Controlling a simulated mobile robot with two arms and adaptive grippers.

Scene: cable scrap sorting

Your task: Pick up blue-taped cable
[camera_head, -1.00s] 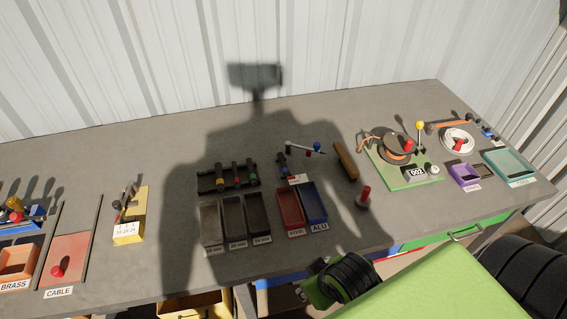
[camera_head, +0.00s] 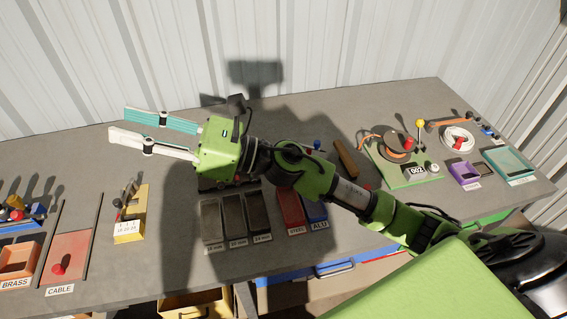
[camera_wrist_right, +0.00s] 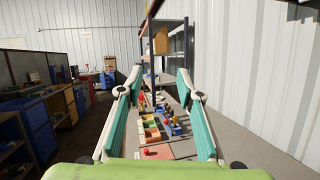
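I cannot make out a blue-taped cable in either view. The rack of dark cable pieces with coloured bands, seen earlier behind the three grey bins (camera_head: 235,224), is now mostly hidden by my right gripper (camera_head: 118,121). This gripper is above the back of the bench, pointing left, its two teal-padded fingers spread wide with nothing between them. In the right wrist view the open fingers (camera_wrist_right: 160,82) frame the distant left end of the bench. My left gripper is not in view.
The grey bench (camera_head: 330,110) stands against a corrugated wall. Red (camera_head: 290,212) and blue (camera_head: 314,213) bins sit right of the grey ones. A yellow stand (camera_head: 130,226), a red CABLE tray (camera_head: 70,245) and a green reel base (camera_head: 392,170) are also on the bench.

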